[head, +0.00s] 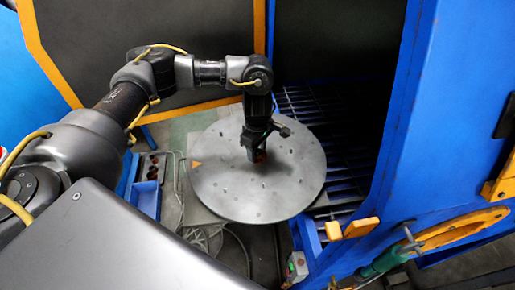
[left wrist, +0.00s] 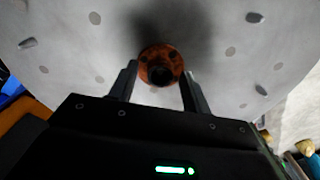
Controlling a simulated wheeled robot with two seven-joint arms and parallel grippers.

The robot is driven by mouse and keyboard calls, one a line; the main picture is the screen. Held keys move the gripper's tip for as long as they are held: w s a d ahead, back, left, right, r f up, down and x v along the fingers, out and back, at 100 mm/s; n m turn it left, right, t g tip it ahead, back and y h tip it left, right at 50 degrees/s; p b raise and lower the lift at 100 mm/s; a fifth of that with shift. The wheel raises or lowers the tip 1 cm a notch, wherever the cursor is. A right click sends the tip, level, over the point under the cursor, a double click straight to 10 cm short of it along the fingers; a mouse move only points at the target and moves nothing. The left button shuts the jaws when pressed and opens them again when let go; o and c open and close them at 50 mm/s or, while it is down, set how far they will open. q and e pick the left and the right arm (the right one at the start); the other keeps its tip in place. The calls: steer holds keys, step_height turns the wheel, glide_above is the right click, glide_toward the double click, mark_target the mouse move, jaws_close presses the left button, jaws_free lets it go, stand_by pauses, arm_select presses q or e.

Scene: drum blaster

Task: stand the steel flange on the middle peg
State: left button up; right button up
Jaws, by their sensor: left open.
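The flange (left wrist: 158,51) is a rusty orange-brown round piece with a dark centre, near the middle of the grey disc in the left wrist view. A small orange part of it shows in the head view (head: 261,157). My left gripper (left wrist: 158,74) is open, pointing down, with one finger on each side of the flange; it also shows in the head view (head: 256,158). I see gaps beside the fingers and cannot tell whether either touches. I cannot make out the middle peg or whether the flange is on it. My right gripper is out of view.
The round grey disc (head: 220,201) carries several small pegs and dark spots and has an orange triangle at its left. A blue frame (head: 410,150) stands close on the right. Dark slats (head: 350,150) lie behind the disc. Much of the disc top is bare.

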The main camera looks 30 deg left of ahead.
arm_select(q)
steer(key=shift+r, duration=0.35)
step_height(320, 180, up, 12)
steer(key=b, duration=0.1)
steer(key=shift+f+b, duration=0.2)
steer(key=shift+b, duration=0.1)
